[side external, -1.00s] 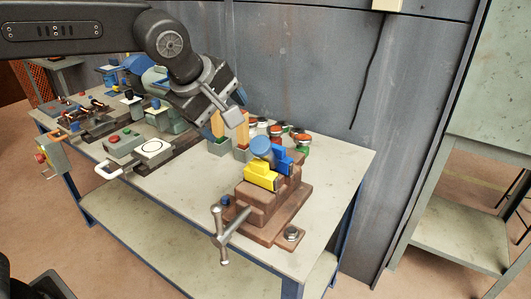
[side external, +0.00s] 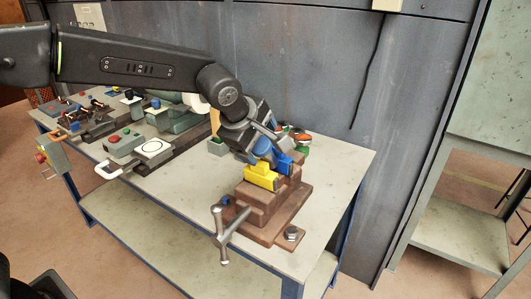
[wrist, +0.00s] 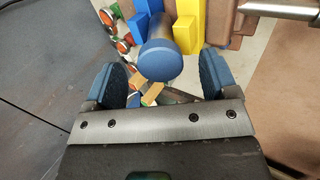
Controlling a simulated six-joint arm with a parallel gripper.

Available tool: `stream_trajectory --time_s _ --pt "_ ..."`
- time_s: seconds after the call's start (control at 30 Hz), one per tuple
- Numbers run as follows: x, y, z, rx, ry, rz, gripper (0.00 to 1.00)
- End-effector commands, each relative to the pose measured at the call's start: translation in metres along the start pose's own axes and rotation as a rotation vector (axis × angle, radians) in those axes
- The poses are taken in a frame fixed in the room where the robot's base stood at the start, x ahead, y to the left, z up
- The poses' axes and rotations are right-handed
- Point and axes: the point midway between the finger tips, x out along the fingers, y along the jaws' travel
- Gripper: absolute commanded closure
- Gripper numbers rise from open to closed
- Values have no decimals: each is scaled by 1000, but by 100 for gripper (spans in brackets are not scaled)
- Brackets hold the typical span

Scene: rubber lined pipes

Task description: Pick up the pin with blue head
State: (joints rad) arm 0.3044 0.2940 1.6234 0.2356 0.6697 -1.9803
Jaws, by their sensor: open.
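The pin with the blue round head (wrist: 161,62) stands in the vise, its head facing the wrist camera. Its head also shows in the side view (side external: 262,148), partly hidden by my gripper (side external: 266,146). The pin is beside a blue block (wrist: 146,18) and a yellow block (wrist: 190,24) at the vise jaws. In the wrist view, my gripper (wrist: 163,80) is open, with one blue-padded finger on each side of the head's line. The head shows between and slightly past the fingertips; I cannot tell whether they touch it.
The brown vise (side external: 262,212) with its metal handle (side external: 219,236) sits at the bench's near right. Red and green round parts (side external: 300,140) are behind it. Machines and a control box (side external: 122,141) occupy the bench's left. Bare bench top (side external: 180,185) lies left of the vise.

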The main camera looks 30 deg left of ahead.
Motion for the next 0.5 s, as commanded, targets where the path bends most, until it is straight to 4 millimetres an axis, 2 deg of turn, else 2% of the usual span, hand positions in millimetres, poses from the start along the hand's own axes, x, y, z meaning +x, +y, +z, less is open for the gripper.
stream_trajectory --time_s 0.03,0.2,0.5 --pt "10 0 -1 0 1 -3 20" --pt "31 1 -1 0 0 0 20" --pt "36 1 -1 0 0 0 20"
